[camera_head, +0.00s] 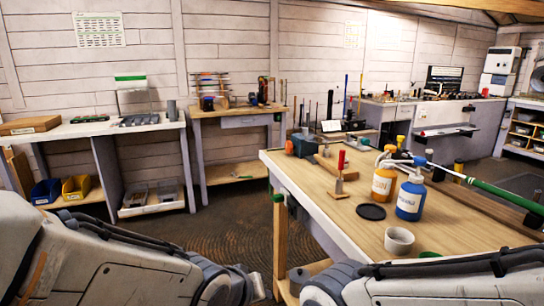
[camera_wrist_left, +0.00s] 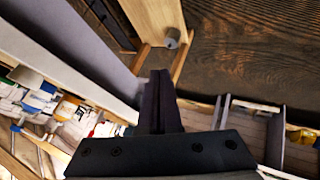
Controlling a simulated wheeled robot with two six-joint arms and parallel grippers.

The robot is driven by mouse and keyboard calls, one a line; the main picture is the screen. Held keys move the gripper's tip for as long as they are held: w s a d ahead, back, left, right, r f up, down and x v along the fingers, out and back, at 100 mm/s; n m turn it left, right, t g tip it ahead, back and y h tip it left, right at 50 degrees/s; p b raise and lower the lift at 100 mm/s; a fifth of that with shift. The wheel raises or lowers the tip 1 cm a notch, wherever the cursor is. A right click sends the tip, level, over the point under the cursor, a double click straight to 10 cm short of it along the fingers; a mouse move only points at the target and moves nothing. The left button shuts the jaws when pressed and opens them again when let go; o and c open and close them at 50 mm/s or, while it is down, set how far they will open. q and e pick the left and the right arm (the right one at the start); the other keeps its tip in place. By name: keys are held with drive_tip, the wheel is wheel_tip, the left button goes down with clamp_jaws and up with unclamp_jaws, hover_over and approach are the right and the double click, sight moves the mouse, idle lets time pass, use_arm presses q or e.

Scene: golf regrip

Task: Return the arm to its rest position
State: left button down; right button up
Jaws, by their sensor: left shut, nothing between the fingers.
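My left gripper (camera_wrist_left: 160,76) points forward in the left wrist view, with its two dark fingers together and nothing between them. In the head view my left arm crosses the lower left corner, folded low in front of the bench, and its far end is cut off by the bottom edge. My right arm lies along the lower right edge of the head view, and its gripper is out of the picture.
A wooden workbench (camera_head: 290,175) stands just right of my left arm.

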use_arm(q)
drive_tip(key=s+a+r+m+g+y+p, duration=0.2)
drive_tip(key=s+r+m+g+p, duration=0.5)
drive_tip(key=s+r+p, duration=0.6)
drive_tip(key=s+m, duration=0.2)
drive_tip(key=s, duration=0.2)
drive_tip(key=shift+a+r+m+y, duration=0.2)
drive_tip(key=shift+a+m+y, duration=0.1)
drive_tip(key=shift+a+y, duration=0.1)
use_arm(e)
wheel_tip(320, 180, up, 16)
use_arm(q)
drive_tip(key=shift+d, duration=0.1)
